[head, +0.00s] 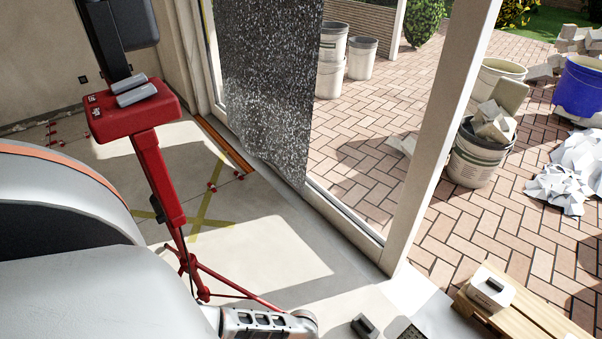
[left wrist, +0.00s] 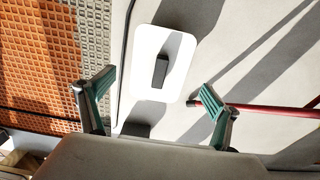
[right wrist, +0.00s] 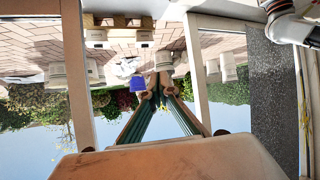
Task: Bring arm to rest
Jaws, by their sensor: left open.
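In the left wrist view my left gripper (left wrist: 160,92) has its two teal fingers spread wide, with nothing held between them. Past the fingers is a white rounded plate (left wrist: 146,76) with a dark block-like handle on it; I cannot tell its distance from the fingertips. In the right wrist view my right gripper (right wrist: 158,88) has its teal fingers converged, tips together or nearly so, with no object visible in them. It faces the outdoor area. In the head view neither gripper's fingertips can be made out; large pale arm parts fill the lower left.
A red stand (head: 158,170) with a red top rises close by my arm. A speckled slab (head: 268,80) stands by the door frame (head: 440,140). Outside are buckets (head: 475,160) and a pallet (head: 530,315).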

